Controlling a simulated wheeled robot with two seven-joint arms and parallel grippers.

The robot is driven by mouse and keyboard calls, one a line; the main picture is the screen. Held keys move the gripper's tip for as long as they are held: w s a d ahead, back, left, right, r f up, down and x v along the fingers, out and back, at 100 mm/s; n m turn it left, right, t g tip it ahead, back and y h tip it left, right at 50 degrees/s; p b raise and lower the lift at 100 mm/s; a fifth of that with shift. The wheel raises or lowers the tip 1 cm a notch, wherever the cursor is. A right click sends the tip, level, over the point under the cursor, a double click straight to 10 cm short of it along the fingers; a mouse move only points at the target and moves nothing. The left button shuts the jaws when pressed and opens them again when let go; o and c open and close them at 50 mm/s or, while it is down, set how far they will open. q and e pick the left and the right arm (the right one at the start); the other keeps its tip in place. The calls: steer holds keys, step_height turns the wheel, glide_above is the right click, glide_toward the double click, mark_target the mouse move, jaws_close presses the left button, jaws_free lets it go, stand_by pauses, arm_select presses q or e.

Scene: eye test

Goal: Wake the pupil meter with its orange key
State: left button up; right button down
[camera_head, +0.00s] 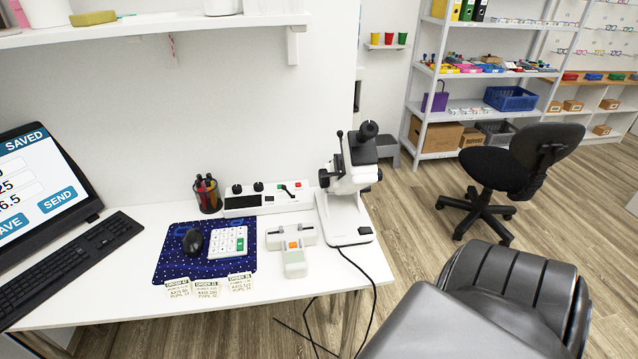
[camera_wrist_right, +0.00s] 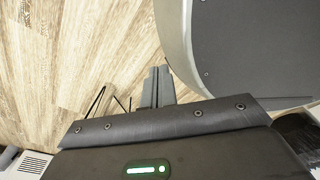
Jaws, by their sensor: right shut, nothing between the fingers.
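The pupil meter (camera_head: 295,262) seems to be the white T-shaped device lying on the desk, between the blue mat and the microscope-like instrument. Its orange key (camera_head: 293,245) shows as a small patch near the middle of its body, with a dark patch above it. In the right wrist view, my right gripper (camera_wrist_right: 157,88) is shut and empty, its two grey fingers side by side over the wood floor. Neither gripper shows in the head view, so my right gripper is away from the meter. My left gripper is in no view.
A blue mat (camera_head: 174,267) holds a mouse and a white calculator (camera_head: 227,242). Order cards (camera_head: 206,289) stand along its front edge. The white instrument (camera_head: 347,217) stands right of the meter, its cable hanging off the desk. A dark padded chair (camera_head: 460,310) fills the lower right.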

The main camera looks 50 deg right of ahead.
steer(key=shift+w+d, duration=0.1)
steer(key=shift+d, duration=0.1)
steer(key=w+r+t, duration=0.2)
steer(key=w+r, duration=0.7)
steer(key=w, duration=0.4)
steer(key=w+r+t, duration=0.2)
steer(key=w+r, duration=0.7)
steer(key=w, duration=0.5)
steer(key=w+a+r+n+t+y+p, duration=0.15)
steer(key=w+r, duration=0.35)
steer(key=r, duration=1.1)
steer(key=w+r+n+t, duration=0.3)
steer(key=w+r, duration=0.2)
steer(key=r, duration=1.2)
steer(key=w+d+r+n+h, duration=0.1)
steer(key=w+d+r+n, duration=0.2)
steer(key=w+d+r, duration=0.3)
steer(key=d+r, duration=0.4)
steer(key=d, duration=0.4)
steer(key=shift+r, duration=0.25)
